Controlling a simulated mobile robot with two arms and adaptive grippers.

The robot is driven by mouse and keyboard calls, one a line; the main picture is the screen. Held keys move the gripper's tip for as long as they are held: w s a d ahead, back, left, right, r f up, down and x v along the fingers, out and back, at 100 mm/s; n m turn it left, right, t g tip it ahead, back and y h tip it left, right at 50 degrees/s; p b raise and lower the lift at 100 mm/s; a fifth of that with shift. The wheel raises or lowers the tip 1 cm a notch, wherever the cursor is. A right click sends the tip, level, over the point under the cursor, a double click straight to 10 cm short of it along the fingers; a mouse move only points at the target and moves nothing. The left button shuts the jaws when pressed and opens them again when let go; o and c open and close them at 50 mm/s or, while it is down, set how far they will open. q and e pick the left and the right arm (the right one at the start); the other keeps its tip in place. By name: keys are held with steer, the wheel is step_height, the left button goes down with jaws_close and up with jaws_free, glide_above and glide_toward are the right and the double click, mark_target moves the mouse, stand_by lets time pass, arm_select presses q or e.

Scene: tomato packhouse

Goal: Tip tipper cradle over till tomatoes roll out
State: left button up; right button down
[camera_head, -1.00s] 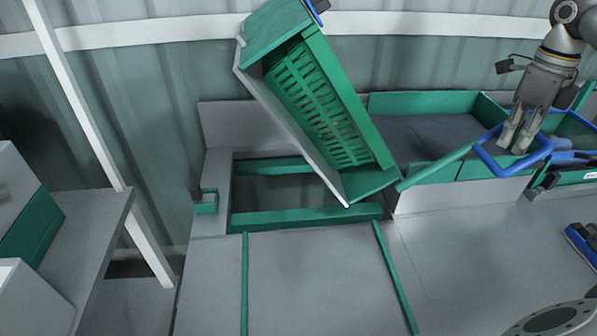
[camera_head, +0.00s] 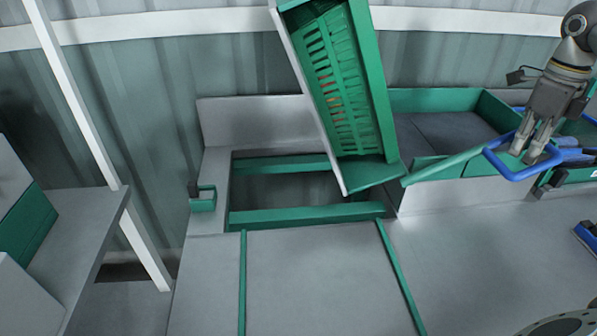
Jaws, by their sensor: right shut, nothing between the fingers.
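The tipper cradle (camera_head: 375,95) is green with a grey edge and stands tilted steeply up above its frame opening (camera_head: 285,188). A green slotted crate (camera_head: 335,75) sits inside it, and small reddish patches show through some slots. A green lever with a blue loop handle (camera_head: 508,172) runs from the cradle's lower right corner. My right gripper (camera_head: 532,153) is shut and empty, with its fingertips down inside the blue loop. Whether the fingers touch the loop cannot be told. My left gripper is not in view. The cradle's top is cut off by the picture edge.
A green-walled tray with a dark grey floor (camera_head: 440,132) lies right of the cradle, and its visible floor is bare. A small green bracket (camera_head: 203,200) stands left of the opening. The grey bench (camera_head: 310,285) in front is clear.

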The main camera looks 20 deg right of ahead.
steer(key=shift+s+d+r, duration=0.1)
steer(key=shift+d, duration=0.3)
steer(key=r+p, duration=0.2)
steer(key=d+r+p, duration=0.1)
steer(key=p, duration=0.1)
steer(key=s+r+p, duration=0.1)
steer(key=r, duration=0.1)
steer(key=shift+d+r+p, duration=0.15)
steer(key=shift+r+p, duration=0.2)
steer(key=shift+p, duration=0.05)
steer(key=shift+w+p, duration=0.3)
steer(key=shift+w, duration=0.05)
